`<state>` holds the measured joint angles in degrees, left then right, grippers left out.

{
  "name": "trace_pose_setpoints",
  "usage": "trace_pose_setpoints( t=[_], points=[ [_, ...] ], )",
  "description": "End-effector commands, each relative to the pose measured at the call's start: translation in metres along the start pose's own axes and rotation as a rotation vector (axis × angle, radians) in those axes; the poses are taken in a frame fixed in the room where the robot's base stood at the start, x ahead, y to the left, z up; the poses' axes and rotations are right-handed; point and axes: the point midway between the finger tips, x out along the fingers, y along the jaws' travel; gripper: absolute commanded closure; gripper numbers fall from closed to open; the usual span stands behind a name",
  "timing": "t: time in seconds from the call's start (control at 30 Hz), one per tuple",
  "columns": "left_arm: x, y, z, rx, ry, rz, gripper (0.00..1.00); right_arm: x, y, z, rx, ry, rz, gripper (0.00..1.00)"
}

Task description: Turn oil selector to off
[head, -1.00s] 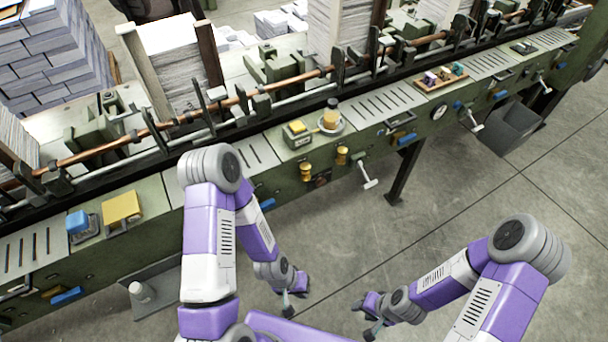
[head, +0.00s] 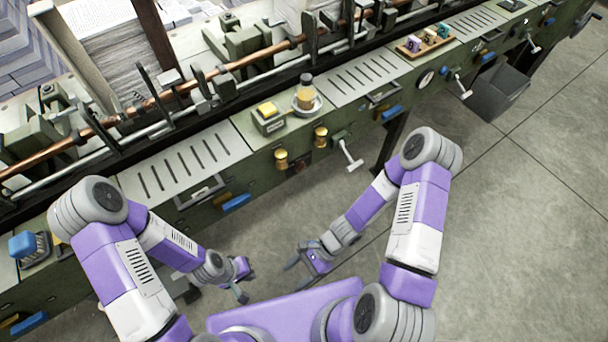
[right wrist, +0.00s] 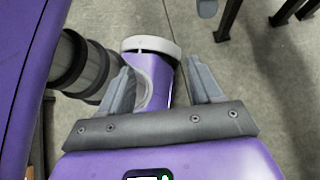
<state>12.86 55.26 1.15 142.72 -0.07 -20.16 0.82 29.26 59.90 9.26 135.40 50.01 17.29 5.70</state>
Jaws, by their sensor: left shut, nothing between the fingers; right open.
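A green panel front (head: 262,150) carries two brass knobs, one on the left (head: 281,159) and one on the right (head: 321,136). A small dark rotary fitting (head: 297,168) sits low between them. It may be the oil selector; its label and setting are too small to read. My left gripper (head: 247,284) is shut and empty, low in front of the machine and below the panel in the picture. My right gripper (head: 298,264) is open and empty, right of the left one and apart from the panel. Its spread fingers show in the right wrist view (right wrist: 161,88).
A white-handled crank (head: 350,157) juts out right of the knobs. A yellow-topped box (head: 268,118) and a bottle (head: 306,91) on a dish stand above the panel. A dark bin (head: 497,92) is at the right. Grey floor (head: 520,220) is clear in front.

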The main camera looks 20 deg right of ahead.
Motion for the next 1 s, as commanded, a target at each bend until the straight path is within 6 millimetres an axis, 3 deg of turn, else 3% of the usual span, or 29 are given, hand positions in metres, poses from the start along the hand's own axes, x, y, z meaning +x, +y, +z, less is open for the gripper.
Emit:
trace_pose_setpoints(
  t=[0.07, 0.17, 0.27, 0.4, 0.53, 0.7, 0.87, 1.0],
  points=[
    [0.016, -0.006, -0.001, 0.0, 0.0, 0.0, 1.0, 0.005, -0.027, 0.007, 0.208, -0.165, -0.1, 0.36],
    [0.029, -0.011, -0.001, 0.0, 0.0, 0.0, 1.0, -0.008, -0.072, 0.014, 0.457, -0.391, -0.257, 0.36],
    [0.041, -0.015, -0.002, 0.0, 0.0, 0.0, 1.0, -0.036, -0.123, 0.005, 0.676, -0.619, -0.444, 0.36],
    [0.056, -0.021, -0.003, 0.0, 0.0, 0.0, 1.0, -0.091, -0.179, -0.032, 0.905, -0.903, -0.726, 0.36],
    [0.064, -0.024, -0.003, 0.0, 0.001, 0.0, 1.0, -0.138, -0.203, -0.072, 1.028, -1.088, -0.946, 0.36],
    [0.069, -0.026, -0.003, 0.0, 0.001, 0.0, 1.0, -0.171, -0.212, -0.103, 1.096, -1.204, -1.104, 0.36],
    [0.073, -0.027, -0.004, 0.0, 0.001, 0.0, 1.0, -0.176, -0.226, -0.106, 1.103, -1.223, -1.13, 0.36],
    [0.079, -0.03, -0.004, 0.0, 0.001, 0.0, 1.0, -0.174, -0.249, -0.104, 1.101, -1.22, -1.129, 0.36]
  ],
)
